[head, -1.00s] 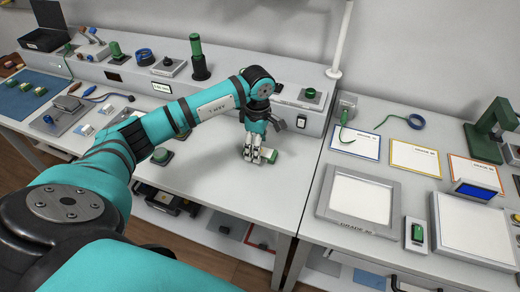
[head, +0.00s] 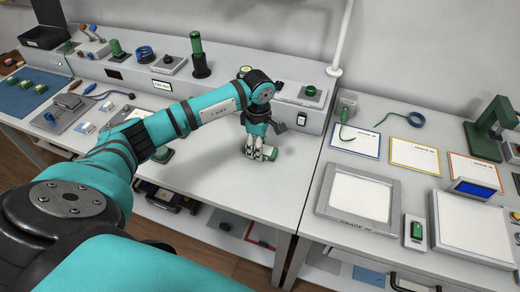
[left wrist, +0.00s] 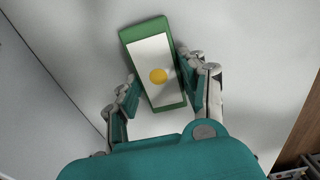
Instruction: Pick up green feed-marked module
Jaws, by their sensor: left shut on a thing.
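The green module (left wrist: 139,36) has a white face with a yellow dot and lies on the grey bench top in the left wrist view. In the head view it shows as a small green and white block (head: 270,153) beside the fingertips. My left gripper (left wrist: 157,88) has one finger on each long side of the module and is shut on it. It also shows in the head view (head: 256,150), pointing down at the bench. I cannot tell whether the module is clear of the surface. My right gripper is not in view.
A raised grey shelf (head: 225,85) with a green cylinder (head: 199,58) runs behind the arm. To the right, a second bench holds a white-faced panel (head: 358,197), coloured-edge cards (head: 415,157) and a green stand (head: 488,130). The bench around the gripper is mostly clear.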

